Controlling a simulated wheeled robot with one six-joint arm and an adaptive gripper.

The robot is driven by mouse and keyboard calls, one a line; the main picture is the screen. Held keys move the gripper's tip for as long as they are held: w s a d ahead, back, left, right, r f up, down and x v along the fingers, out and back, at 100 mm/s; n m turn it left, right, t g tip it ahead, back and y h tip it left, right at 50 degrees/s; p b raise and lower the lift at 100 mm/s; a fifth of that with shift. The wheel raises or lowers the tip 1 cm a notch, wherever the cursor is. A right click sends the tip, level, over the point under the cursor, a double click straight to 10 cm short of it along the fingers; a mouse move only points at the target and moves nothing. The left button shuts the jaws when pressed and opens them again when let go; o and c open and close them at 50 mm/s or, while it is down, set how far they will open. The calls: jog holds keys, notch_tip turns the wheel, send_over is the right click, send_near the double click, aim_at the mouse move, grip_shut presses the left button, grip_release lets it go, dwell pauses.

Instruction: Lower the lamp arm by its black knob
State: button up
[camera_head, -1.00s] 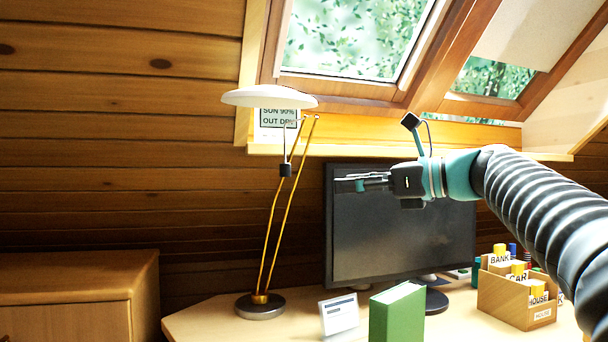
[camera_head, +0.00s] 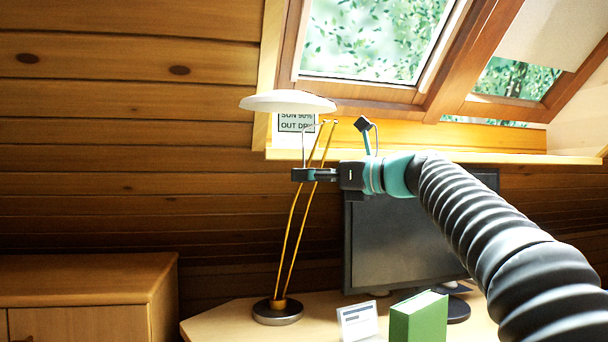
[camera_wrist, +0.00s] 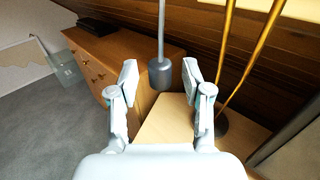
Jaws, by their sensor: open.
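The desk lamp has a white shade (camera_head: 288,103), two yellow arm rods (camera_head: 297,228) and a round dark base (camera_head: 277,312) on the desk. In the wrist view the black knob (camera_wrist: 160,74) hangs at the end of a thin grey rod. It appears between the two open fingers of my gripper (camera_wrist: 165,88), with a gap on each side; how far ahead of the fingertips it is, I cannot tell exactly. In the head view my gripper (camera_head: 304,174) is level with the knob and hides it. The yellow rods (camera_wrist: 245,60) pass just right of the right finger.
A monitor (camera_head: 400,240) stands behind my arm. A green book (camera_head: 418,318) and a white card (camera_head: 358,320) stand on the desk (camera_head: 225,322). A wooden cabinet (camera_head: 85,290) is at left. A sign (camera_head: 297,122) is behind the shade.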

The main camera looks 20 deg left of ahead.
jog(key=shift+x, duration=0.75)
grip_shut()
